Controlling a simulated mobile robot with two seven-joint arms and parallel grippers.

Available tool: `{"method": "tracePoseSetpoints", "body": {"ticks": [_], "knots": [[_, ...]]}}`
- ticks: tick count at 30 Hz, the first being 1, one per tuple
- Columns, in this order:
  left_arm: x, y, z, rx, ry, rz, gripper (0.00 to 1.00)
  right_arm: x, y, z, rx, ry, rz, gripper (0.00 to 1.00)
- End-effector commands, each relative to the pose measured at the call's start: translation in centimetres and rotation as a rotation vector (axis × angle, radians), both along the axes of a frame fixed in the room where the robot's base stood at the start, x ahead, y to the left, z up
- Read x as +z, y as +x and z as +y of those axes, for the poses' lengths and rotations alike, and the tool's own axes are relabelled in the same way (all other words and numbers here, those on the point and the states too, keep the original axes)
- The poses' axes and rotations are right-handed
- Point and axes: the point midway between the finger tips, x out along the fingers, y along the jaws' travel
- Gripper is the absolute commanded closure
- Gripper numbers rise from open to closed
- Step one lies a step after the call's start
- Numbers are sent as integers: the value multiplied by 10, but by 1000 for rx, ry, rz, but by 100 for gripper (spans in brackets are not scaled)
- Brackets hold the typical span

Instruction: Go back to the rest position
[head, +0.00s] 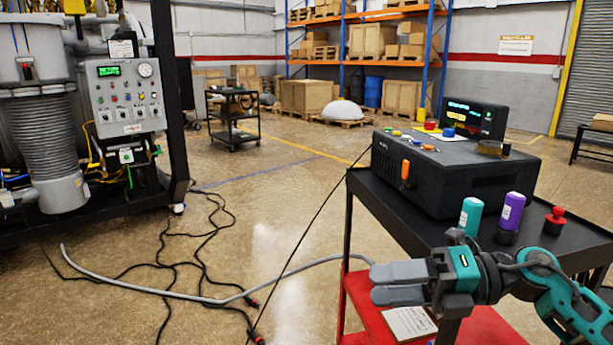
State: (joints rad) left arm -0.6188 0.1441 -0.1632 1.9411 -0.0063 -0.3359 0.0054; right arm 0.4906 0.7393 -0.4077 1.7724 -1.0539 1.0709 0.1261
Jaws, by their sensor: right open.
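My right gripper (374,284) reaches in from the right, in front of the cart's left side. Its two grey fingers point left with a narrow gap between them, and nothing shows between them. It is open. My left gripper is not in view. The black and red cart (590,235) stands at the right. On its top are a black instrument box (440,190), a teal cylinder (470,217), a purple cylinder (510,212) and a red-topped piece (555,221).
A grey hose (215,301) runs along the floor and passes behind my right gripper. Black cables (200,255) lie nearby. The furnace with its control panel (126,95) stands at the left. A white card (408,322) lies on the cart's red lower shelf. The middle floor is mostly open.

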Motion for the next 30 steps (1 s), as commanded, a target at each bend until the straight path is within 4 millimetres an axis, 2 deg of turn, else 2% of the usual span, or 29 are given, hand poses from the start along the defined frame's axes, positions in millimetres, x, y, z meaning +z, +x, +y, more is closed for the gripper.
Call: {"method": "tracePoseSetpoints", "body": {"ticks": [1,3,5,8,11,13,17,18,21,25,27,30], "knots": [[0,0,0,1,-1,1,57,-6,-4,12,-40,133,70,49],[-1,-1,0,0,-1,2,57,-10,-2,19,-125,309,171,49],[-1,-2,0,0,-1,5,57,-17,1,20,-212,452,271,49],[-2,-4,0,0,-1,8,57,-40,6,11,-385,661,458,49],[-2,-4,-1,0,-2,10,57,-79,7,-6,-588,837,671,49],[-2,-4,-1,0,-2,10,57,-116,1,-19,-743,935,833,49],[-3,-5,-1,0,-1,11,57,-197,-31,-41,-1047,1064,1155,49],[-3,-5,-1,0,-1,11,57,-221,-46,-46,-1134,1087,1249,49],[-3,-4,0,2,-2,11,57,-269,-84,-51,-1311,1114,1448,49],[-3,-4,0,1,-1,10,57,-306,-124,-52,-1456,1118,1623,49],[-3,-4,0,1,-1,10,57,-316,-136,-52,-1499,1116,1675,49],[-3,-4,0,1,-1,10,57,-322,-145,-51,-1526,1114,1710,49]]}}
